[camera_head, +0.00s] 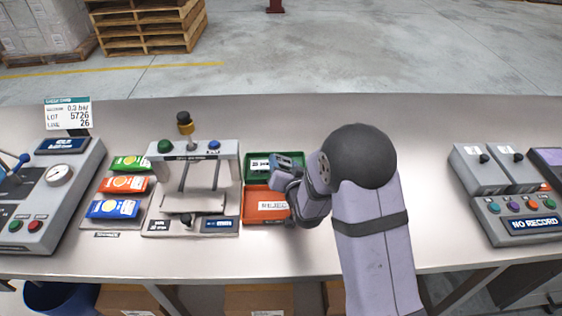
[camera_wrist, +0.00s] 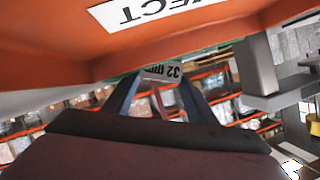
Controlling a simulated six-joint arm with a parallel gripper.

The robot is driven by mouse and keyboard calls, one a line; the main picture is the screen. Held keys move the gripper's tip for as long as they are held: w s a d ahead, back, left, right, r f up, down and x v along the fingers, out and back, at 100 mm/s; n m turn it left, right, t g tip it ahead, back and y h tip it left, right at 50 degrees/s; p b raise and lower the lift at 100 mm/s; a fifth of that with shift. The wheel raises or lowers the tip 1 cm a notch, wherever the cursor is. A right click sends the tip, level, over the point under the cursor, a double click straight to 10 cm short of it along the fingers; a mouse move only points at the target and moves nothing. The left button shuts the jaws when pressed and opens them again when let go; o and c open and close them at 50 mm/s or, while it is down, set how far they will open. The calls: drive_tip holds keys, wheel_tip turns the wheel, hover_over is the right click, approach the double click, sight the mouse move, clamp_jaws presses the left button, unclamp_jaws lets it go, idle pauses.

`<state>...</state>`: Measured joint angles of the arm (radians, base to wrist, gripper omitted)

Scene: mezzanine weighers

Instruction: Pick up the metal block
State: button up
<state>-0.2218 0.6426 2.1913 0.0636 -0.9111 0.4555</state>
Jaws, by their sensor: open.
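My gripper (camera_head: 284,161) is over the right part of the green tray (camera_head: 256,180), with its jaws open. In the wrist view, my gripper (camera_wrist: 158,88) shows two dark fingers with a gap between them. A pale grey piece marked "32 mm" (camera_wrist: 163,70) shows at the far end of that gap. A pale marked piece (camera_head: 260,165) also shows in the green tray, left of my gripper. It may be the metal block, but I cannot tell for sure. My wrist hides part of both trays.
An orange reject tray (camera_head: 256,206) is in front of the green one. A grey press-like station (camera_head: 160,185) stands to the left, with colored packets (camera_head: 115,208) beyond it. A control box (camera_head: 520,218) is at the right.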

drive_tip(key=shift+w+f, duration=0.1)
drive_tip(key=shift+w, duration=0.05)
drive_tip(key=c, duration=1)
drive_tip(key=shift+o, duration=0.2)
drive_tip(key=shift+r, duration=0.2)
wheel_tip(320, 180, up, 10)
drive_tip(key=b, duration=0.1)
